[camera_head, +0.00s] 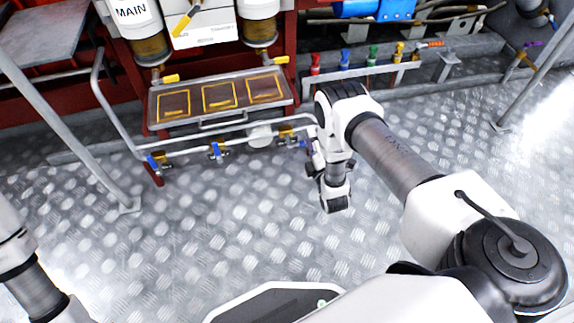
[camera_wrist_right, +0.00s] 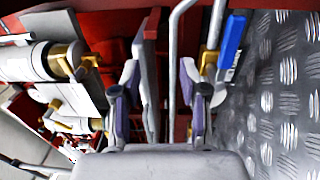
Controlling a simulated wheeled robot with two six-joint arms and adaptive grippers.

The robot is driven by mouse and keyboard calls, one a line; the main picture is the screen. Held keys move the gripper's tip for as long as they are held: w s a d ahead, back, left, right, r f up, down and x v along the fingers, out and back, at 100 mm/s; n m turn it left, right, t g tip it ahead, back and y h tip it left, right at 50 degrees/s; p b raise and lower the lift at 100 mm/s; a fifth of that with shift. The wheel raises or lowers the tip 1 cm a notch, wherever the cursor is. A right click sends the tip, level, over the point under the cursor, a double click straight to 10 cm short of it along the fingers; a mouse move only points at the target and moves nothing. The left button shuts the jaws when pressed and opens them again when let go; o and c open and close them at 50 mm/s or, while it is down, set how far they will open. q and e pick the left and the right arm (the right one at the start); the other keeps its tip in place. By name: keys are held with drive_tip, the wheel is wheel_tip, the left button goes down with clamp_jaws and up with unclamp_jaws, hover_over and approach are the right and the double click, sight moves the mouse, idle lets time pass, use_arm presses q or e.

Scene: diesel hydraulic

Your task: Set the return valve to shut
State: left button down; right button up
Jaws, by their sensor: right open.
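I read no label telling which is the return valve. My right gripper (camera_head: 308,150) is at the pipe's right end, close to the right valve. In the right wrist view my gripper (camera_wrist_right: 160,95) has its purple-padded fingers apart, with a grey pipe between them farther off. A blue handle (camera_wrist_right: 232,45) on a brass fitting shows beyond the right finger. My left gripper is out of view.
A tray with yellow-outlined squares (camera_head: 185,117) stands above the pipe, under filters, one marked MAIN (camera_head: 131,14). Grey rails (camera_head: 110,105) stand at left. Red, blue, green and yellow valves (camera_head: 373,54) line the back. The patterned metal floor (camera_head: 215,230) is mostly clear.

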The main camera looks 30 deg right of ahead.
wheel_tip(320, 180, down, 8)
drive_tip(key=s+f+b, duration=0.1)
drive_tip(key=s+b, duration=0.1)
drive_tip(key=b, duration=0.1)
drive_tip(key=shift+g, duration=0.4)
drive_tip(key=b+x, duration=0.1)
drive_tip(key=x, duration=0.1)
drive_tip(key=b+x, duration=0.1)
drive_tip(key=x, duration=0.2)
drive_tip(key=r+b+x, duration=0.1)
drive_tip(key=x, duration=0.1)
drive_tip(key=shift+w+d+b, duration=0.15)
drive_tip(key=shift+d+b, duration=0.25)
drive_tip(key=shift+d, duration=0.1)
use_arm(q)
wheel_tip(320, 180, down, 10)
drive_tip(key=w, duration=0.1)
use_arm(e)
clamp_jaws()
